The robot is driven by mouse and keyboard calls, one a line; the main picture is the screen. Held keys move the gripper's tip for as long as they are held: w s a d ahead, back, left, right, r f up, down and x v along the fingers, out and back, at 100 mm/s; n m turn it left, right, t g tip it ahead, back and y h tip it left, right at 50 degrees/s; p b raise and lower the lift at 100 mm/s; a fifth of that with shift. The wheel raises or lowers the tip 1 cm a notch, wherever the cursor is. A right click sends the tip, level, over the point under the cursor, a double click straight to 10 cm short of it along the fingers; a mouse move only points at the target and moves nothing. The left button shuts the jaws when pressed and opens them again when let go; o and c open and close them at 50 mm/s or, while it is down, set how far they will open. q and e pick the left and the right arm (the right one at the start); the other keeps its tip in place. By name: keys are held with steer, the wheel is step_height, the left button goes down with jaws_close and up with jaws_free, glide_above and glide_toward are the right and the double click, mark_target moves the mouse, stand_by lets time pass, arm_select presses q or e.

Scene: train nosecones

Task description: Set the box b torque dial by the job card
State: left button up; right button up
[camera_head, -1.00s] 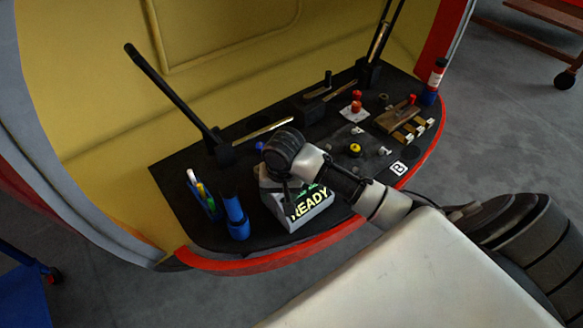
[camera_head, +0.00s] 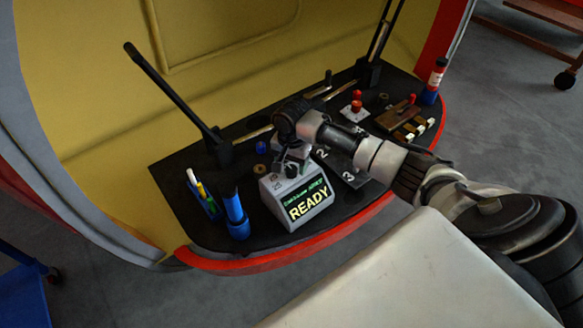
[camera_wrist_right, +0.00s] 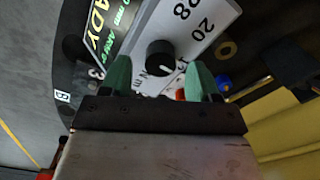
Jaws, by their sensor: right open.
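A grey box (camera_head: 296,207) with a lit READY display stands at the front of the black desk. Its black torque dial (camera_wrist_right: 160,54) shows in the right wrist view, with a white pointer mark and a numbered white face around it. My right gripper (camera_wrist_right: 158,78) is open, with green fingertips on either side of the view just short of the dial. In the head view the right gripper (camera_head: 291,160) is over the top of the box, and the wrist partly covers it. I cannot make out a job card. My left gripper is not in view.
A blue flashlight (camera_head: 236,215) and a blue pen holder (camera_head: 208,205) stand left of the box. A black lever (camera_head: 175,95) rises behind them. A B tag (camera_wrist_right: 62,96) marks the desk.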

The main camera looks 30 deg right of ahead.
steer(key=shift+f, duration=1.05)
steer(key=c, duration=0.9)
steer(key=shift+r+n+p, duration=0.25)
steer(key=shift+n+p, duration=0.55)
steer(key=shift+p, duration=0.5)
steer(key=shift+n+p, duration=0.8)
steer(key=shift+p, duration=0.05)
steer(key=n+p, duration=0.2)
steer(key=n, duration=0.1)
steer(key=shift+f, duration=0.1)
steer(key=shift+f+n+p, duration=0.1)
steer(key=shift+n+p, duration=0.45)
steer(key=shift+n, duration=0.65)
